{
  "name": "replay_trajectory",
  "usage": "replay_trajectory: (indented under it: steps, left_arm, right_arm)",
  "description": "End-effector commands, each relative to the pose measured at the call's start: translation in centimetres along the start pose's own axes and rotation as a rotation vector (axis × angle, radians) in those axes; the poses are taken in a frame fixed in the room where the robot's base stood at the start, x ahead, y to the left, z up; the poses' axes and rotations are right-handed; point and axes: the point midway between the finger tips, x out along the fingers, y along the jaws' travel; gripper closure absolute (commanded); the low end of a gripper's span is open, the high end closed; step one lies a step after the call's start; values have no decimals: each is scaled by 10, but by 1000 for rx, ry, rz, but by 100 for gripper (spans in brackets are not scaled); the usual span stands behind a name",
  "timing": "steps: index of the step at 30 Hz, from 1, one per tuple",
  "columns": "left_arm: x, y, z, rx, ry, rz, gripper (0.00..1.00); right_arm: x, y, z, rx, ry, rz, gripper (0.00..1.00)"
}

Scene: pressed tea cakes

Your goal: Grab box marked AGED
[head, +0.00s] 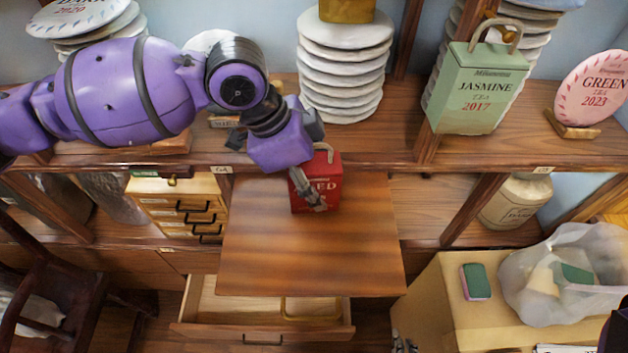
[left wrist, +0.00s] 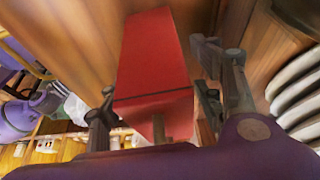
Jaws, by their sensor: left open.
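The red box (head: 330,169) stands on the wooden board that juts out from the shelf. It has a pale loop handle on top, and only the letters "ED" of its label show past my gripper. My left gripper (head: 307,190) reaches down over the box's front left side with its fingers open. In the left wrist view the red box (left wrist: 152,62) lies between the two spread fingers of the left gripper (left wrist: 155,92); I cannot tell whether either finger touches it. Small grey pieces at the head view's bottom edge may be my right gripper (head: 403,343); its jaws are unclear.
A green JASMINE 2017 box (head: 475,90) and stacked pale discs (head: 343,70) stand on the shelf behind. The board (head: 310,250) is bare in front of the red box. An open drawer (head: 262,318) is below; a cardboard box (head: 470,325) is at right.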

Motion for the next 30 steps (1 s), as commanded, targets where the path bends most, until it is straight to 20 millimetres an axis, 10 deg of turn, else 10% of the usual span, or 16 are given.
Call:
replay_trajectory:
  steps: [14, 30]
  left_arm:
    - [-1, 0, 0, 0, 1, 0, 90]
    - [-25, -1, -11, 2, 2, -4, 90]
  right_arm:
    - [0, 0, 0, 0, 1, 0, 85]
    - [-1, 0, -4, 1, 5, -1, 85]
